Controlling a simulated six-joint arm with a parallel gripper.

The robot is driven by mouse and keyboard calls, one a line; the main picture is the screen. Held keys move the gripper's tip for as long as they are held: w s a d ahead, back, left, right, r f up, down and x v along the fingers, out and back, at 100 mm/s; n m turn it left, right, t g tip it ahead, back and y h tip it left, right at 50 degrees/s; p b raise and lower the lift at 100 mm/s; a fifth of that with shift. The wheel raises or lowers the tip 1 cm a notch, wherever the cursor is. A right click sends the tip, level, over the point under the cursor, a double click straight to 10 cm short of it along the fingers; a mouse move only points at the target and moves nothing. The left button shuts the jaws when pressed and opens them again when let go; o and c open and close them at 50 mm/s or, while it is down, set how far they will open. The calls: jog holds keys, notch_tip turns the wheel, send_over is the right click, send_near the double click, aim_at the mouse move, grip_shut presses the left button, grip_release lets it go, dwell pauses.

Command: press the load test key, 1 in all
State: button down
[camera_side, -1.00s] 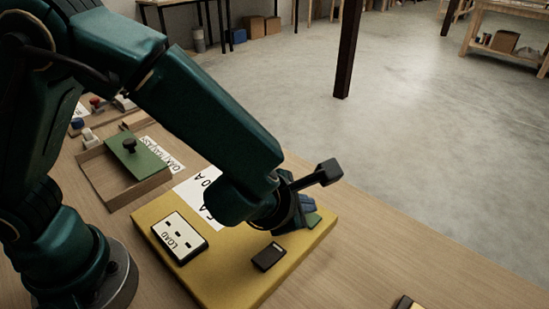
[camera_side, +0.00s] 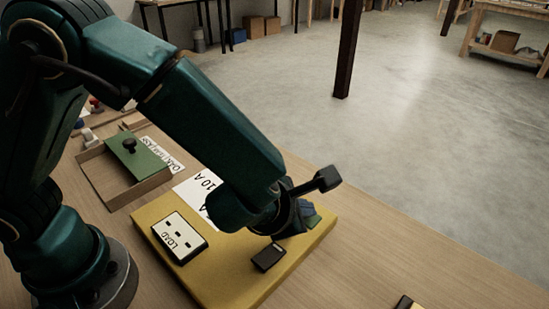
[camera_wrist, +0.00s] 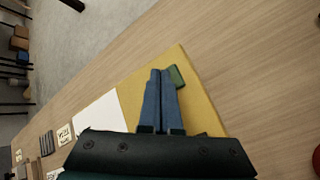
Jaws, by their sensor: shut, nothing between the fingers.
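A yellow board (camera_side: 225,283) lies on the wooden bench. No label on the green or black block can be read, so I cannot tell which is the load test key.
A wooden tray (camera_side: 110,198) with a green knobbed panel (camera_side: 139,158) stands left of the board. A white card marked 10 A (camera_side: 186,188) lies at the board's back edge. The bench right of the board is mostly clear, apart from a dark object (camera_side: 405,302) at the front.

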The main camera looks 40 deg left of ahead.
jog(key=shift+f, duration=0.3)
dwell(0.5)
jog(key=shift+r, duration=0.85)
jog(key=shift+r, duration=2.5)
jog(key=shift+a, duration=0.1)
